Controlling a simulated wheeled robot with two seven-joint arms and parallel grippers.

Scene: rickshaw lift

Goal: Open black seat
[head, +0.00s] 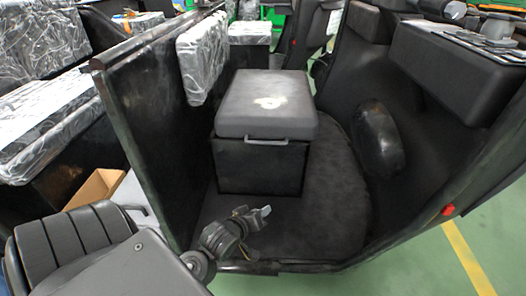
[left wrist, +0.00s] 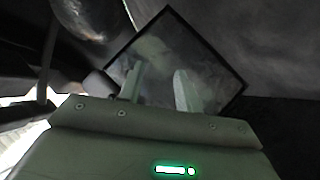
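The black seat (head: 268,100) is a padded, box-shaped lid with a worn pale patch on top. It lies flat and closed on a dark box (head: 260,168) inside the rickshaw. A grey handle (head: 266,140) runs along its near edge. My left gripper (head: 254,213) is below and in front of the box, near the floor, apart from the handle. In the left wrist view its two fingers (left wrist: 158,88) stand apart with nothing held between them. A dark square surface shows behind them. My right gripper is not in view.
A tall black side wall (head: 150,110) stands left of the seat. A black rounded bulge (head: 378,140) and the right body wall (head: 425,150) flank it on the right. The dark rickshaw floor (head: 325,215) is clear before the box. Plastic-wrapped seats (head: 45,40) stand at left.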

